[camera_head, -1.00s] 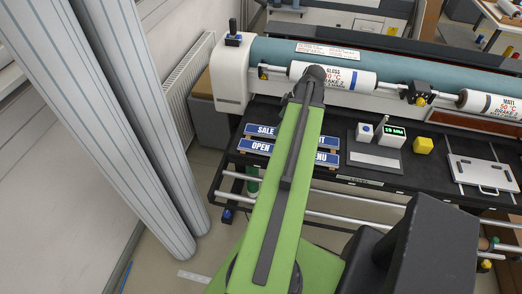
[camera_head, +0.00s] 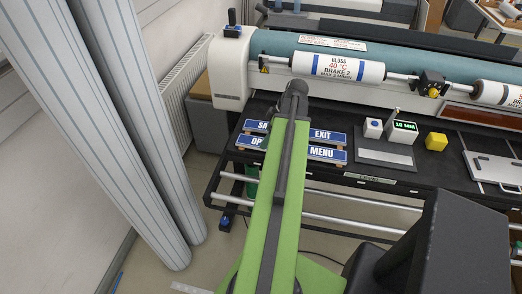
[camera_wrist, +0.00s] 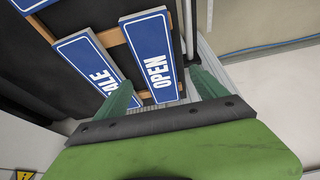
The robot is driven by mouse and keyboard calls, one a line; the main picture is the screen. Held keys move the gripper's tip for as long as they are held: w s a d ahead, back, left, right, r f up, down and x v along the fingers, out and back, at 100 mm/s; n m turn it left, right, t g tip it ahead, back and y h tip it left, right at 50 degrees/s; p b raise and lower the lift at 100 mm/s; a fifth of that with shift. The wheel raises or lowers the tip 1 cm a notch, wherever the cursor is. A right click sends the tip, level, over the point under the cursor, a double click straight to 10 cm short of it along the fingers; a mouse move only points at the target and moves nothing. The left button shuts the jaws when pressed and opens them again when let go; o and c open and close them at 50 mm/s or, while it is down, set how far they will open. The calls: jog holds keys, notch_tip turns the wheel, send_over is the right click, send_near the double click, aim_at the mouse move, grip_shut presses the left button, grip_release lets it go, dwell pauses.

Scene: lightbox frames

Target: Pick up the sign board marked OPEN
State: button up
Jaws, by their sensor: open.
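The OPEN sign board (camera_wrist: 152,58) is a blue plate with a white border and white letters. In the wrist view it lies between and beyond the fingertips of my gripper (camera_wrist: 160,78), which is open and holds nothing. Whether the fingers touch it I cannot tell. In the head view the OPEN board (camera_head: 249,142) lies at the left front of the black table, its right part hidden behind my green arm. My gripper is mostly hidden there. The SALE board (camera_wrist: 88,66) lies beside OPEN, close to my left finger.
The EXIT board (camera_head: 327,137) and MENU board (camera_head: 326,155) lie right of my arm. A grey plate (camera_head: 385,159), a green-lit display box (camera_head: 403,129) and a yellow block (camera_head: 436,141) stand farther right. A roller machine (camera_head: 400,62) runs behind; metal rails (camera_head: 345,221) run in front.

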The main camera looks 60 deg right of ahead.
jog(key=b+x, duration=0.2)
jog(key=x, duration=0.2)
jog(key=shift+w+f+b, duration=0.1)
jog(key=shift+b, duration=0.2)
jog(key=shift+r, duration=0.2)
jog(key=c, duration=1.5)
